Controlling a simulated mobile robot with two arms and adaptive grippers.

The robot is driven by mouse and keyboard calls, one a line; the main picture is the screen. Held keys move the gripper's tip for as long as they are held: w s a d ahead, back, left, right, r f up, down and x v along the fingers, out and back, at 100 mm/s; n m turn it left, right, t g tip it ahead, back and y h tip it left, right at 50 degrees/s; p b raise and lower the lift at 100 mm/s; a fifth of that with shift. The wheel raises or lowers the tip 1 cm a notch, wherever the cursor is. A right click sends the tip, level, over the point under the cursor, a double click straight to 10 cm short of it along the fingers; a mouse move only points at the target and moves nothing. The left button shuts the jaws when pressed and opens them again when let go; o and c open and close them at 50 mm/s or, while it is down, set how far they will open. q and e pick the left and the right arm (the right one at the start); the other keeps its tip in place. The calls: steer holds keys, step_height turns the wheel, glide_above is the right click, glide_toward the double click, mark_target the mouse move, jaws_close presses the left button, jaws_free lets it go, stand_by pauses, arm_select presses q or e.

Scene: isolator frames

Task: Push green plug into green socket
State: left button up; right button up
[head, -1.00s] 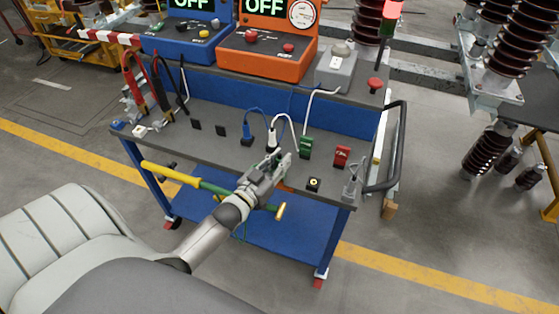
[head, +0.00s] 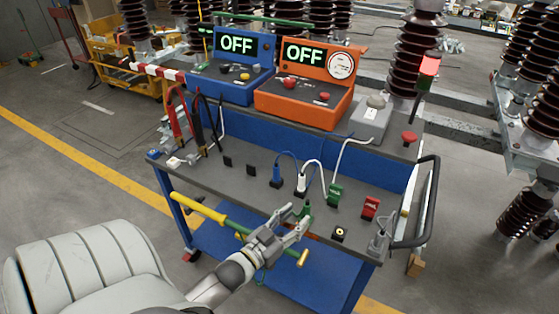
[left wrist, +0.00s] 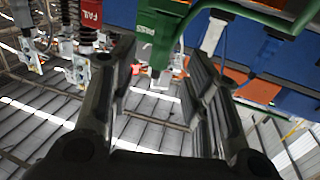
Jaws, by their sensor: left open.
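A small green plug (head: 305,208) shows at the cart's front edge in the head view, just beyond my left gripper's fingertips. A green block (head: 335,194) with a white lead stands farther right on the cart top; I take it for the green socket. My left gripper (head: 298,222) is open at the front edge, left of and nearer than this block. In the left wrist view, a green piece marked PASS (left wrist: 157,38) shows at the top, beyond and between the open fingers (left wrist: 160,80). I cannot tell if a finger touches it. My right gripper is not in view.
The cart top (head: 235,185) holds a blue plug (head: 277,176), a white plug (head: 300,183) and a red block (head: 370,207). Blue and orange OFF boxes (head: 305,95) stand behind. A yellow-green pole (head: 200,208) lies along the front, below my gripper.

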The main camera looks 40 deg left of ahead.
arm_select(q)
steer(key=s, duration=0.6)
stand_by(0.6)
